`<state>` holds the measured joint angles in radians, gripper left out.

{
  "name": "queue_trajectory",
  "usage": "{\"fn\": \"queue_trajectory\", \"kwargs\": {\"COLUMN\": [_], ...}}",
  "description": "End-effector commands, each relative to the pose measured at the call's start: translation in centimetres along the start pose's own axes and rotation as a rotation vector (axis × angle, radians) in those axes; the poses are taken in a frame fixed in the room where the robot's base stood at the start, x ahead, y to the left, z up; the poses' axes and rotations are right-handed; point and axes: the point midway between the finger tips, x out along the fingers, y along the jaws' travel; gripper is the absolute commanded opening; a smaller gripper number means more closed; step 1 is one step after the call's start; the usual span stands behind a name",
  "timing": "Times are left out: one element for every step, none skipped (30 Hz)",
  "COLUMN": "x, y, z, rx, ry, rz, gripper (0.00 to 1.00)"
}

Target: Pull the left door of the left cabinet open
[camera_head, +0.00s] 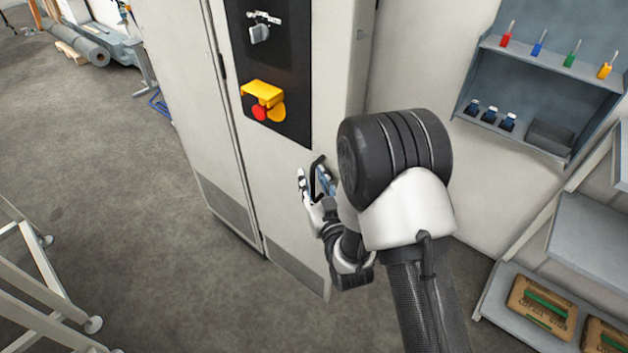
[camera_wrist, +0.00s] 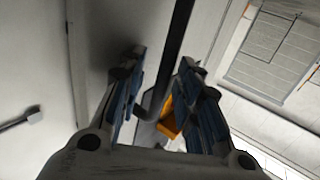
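The light grey cabinet (camera_head: 180,90) stands in the upper middle of the head view, with a vertical seam between two tall front panels. The panel right of the seam (camera_head: 275,185) looks shut and carries a black control plate. A black handle (camera_head: 317,172) shows at my gripper (camera_head: 314,186), low on that panel's right side. In the wrist view my gripper (camera_wrist: 163,98) has its blue-padded fingers spread apart. The dark handle bar (camera_wrist: 172,60) runs between and beyond them, with no clear contact. I cannot tell its exact depth between the fingers.
A white frame (camera_head: 40,265) stands at left; floor between is clear.

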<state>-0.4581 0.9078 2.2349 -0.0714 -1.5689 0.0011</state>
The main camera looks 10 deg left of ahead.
Motion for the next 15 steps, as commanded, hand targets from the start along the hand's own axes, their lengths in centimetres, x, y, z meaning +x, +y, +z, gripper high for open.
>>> {"fn": "queue_trajectory", "kwargs": {"x": [0.0, 0.0, 0.0, -0.1, -0.2, -0.5, -0.8, -1.2, -1.8, -2.3, -2.9, -3.6, -4.1, -4.6, -5.2], "y": [0.0, 0.0, 0.0, 0.0, 0.0, 0.0, 0.0, 0.0, 0.0, 0.0, 0.0, 0.0, 0.0, 0.0, 0.0], "z": [-0.1, -0.1, -0.1, -0.1, -0.1, 0.0, 0.0, 0.0, 0.0, 0.0, 0.0, 0.1, 0.1, 0.0, 0.0], "rx": [0.0, 0.0, 0.0, 0.0, 0.0, 0.0, 0.0, 0.0, 0.0, 0.0, 0.0, 0.0, 0.0, 0.0, 0.0], "ry": [0.001, 0.002, 0.002, 0.002, 0.002, 0.001, -0.001, -0.001, -0.001, -0.002, -0.002, -0.003, -0.003, -0.002, -0.003], "rz": [0.0, -0.001, -0.001, -0.001, -0.001, -0.001, -0.001, -0.001, 0.0, 0.0, 0.0, 0.0, 0.0, 0.0, 0.0], "gripper": [0.31, 0.31, 0.31, 0.31, 0.31, 0.31, 0.31, 0.31, 0.31, 0.31, 0.31, 0.31, 0.31, 0.31, 0.31]}}
